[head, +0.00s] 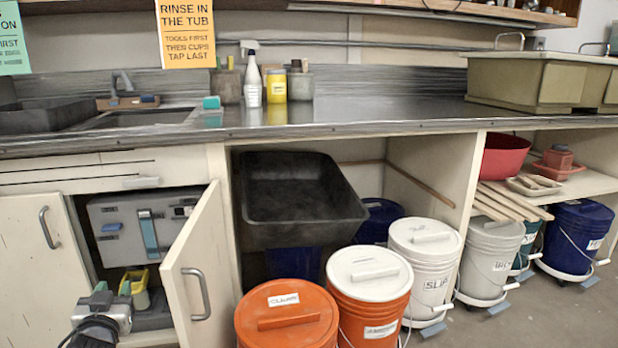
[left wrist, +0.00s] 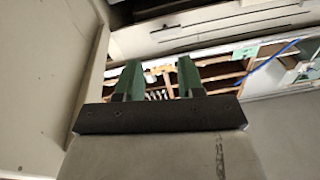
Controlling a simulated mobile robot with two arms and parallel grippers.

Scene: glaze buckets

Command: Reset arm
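My left gripper (head: 112,289) is at the lower left of the head view, in front of the open cabinet (head: 145,240) under the sink. In the left wrist view its two green fingers (left wrist: 160,80) stand apart with nothing between them, so it is open and empty. The open cabinet door (head: 195,265) is just to its right in the head view. A yellow item (head: 135,287) inside the cabinet shows just behind the fingers; whether they touch it I cannot tell. My right gripper is not in view.
A grey case (head: 115,245) is inside the cabinet. Orange buckets (head: 287,322) and white buckets (head: 425,250) stand to the right of the door, below a black tub (head: 300,205). The counter (head: 390,110) holds a spray bottle (head: 252,85) and jars. Floor at the lower right is clear.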

